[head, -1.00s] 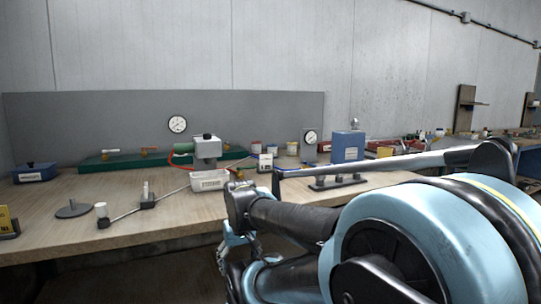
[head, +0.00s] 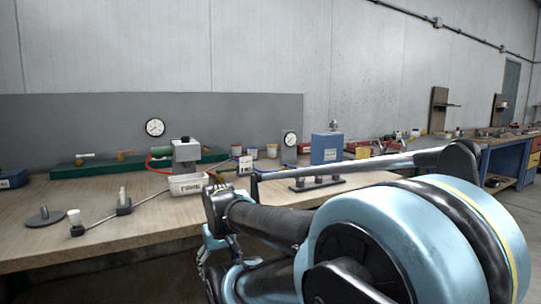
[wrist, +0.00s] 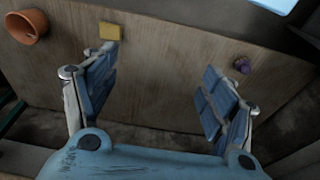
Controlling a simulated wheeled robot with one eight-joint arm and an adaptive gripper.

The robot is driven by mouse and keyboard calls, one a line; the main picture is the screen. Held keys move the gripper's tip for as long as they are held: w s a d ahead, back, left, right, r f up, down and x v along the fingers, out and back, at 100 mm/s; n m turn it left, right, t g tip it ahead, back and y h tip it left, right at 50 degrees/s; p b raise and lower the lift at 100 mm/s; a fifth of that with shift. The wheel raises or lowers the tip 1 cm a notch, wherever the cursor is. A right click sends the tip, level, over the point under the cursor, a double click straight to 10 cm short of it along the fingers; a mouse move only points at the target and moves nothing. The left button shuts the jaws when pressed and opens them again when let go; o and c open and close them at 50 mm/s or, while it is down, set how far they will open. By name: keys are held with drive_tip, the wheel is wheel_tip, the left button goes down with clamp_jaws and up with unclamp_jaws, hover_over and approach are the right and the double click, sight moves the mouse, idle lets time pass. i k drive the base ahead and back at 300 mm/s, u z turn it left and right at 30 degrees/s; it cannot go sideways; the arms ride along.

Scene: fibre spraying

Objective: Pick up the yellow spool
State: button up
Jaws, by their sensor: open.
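My gripper (wrist: 160,78) is open and empty in the wrist view, its two blue padded fingers wide apart over bare wood. A small yellow thing (wrist: 109,32) lies past the left fingertip in that view; I cannot tell whether it is the yellow spool. My gripper (head: 203,264) shows only in part there, low beside the bench front, well short of that cylinder.
The wrist view shows an orange pot (wrist: 27,27) and a purple thing (wrist: 242,66).

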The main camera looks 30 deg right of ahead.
sight(272, 149)
drive_tip(key=u, duration=1.45)
drive_tip(key=k, duration=1.6)
drive_tip(key=z, duration=1.95)
drive_tip(key=i, duration=0.95)
drive_tip(key=u, duration=0.05)
